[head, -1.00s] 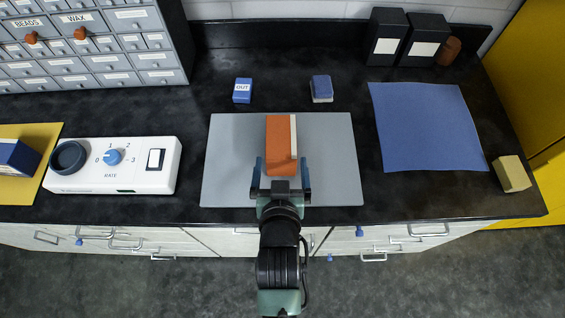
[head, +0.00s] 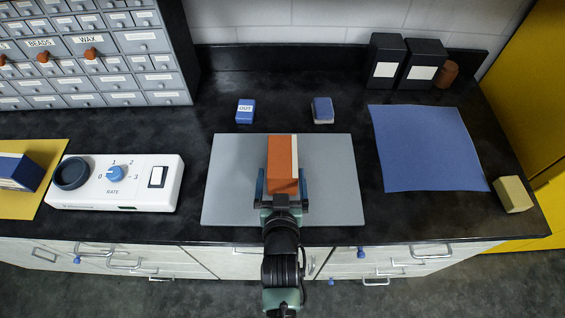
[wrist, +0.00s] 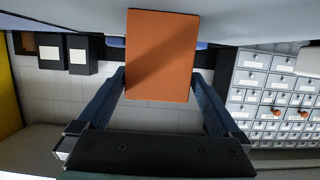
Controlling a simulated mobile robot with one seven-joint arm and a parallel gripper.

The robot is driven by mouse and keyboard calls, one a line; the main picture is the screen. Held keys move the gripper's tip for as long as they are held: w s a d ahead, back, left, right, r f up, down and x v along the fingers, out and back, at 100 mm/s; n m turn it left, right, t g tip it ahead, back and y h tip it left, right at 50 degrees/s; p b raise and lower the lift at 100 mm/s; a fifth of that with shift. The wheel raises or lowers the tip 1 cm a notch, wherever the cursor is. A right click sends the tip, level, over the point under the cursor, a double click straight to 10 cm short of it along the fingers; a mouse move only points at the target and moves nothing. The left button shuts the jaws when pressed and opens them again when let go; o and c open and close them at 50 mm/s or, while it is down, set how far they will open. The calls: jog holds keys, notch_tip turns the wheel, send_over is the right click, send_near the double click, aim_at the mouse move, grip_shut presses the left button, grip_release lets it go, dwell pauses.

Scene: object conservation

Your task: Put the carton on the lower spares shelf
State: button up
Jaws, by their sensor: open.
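The carton is an orange box (head: 282,170) with a pale stripe along its right side. It stands on the grey mat (head: 225,180) at the middle of the counter. My gripper (head: 283,185) is at the carton's near end, with one blue finger on each side and the jaws open. In the wrist view the orange face of the carton (wrist: 160,55) lies between and beyond the two fingers (wrist: 165,90), with gaps beside it. I cannot make out a lower spares shelf in these views.
A white dial box (head: 130,190) stands left and a drawer cabinet (head: 120,60) back left. Small blue boxes (head: 245,111) (head: 322,110) sit behind the mat. A blue sheet (head: 430,150), a tan block (head: 513,194) and black boxes (head: 385,60) are at right.

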aim_at(282, 158)
jog(key=w+p, duration=0.1)
jog(key=w, duration=0.3)
jog(key=shift+d, duration=0.15)
jog(key=shift+w+f, duration=0.25)
jog(key=shift+w, duration=0.35)
grip_shut()
jog(key=shift+w+r, duration=0.1)
jog(key=shift+r, duration=0.1)
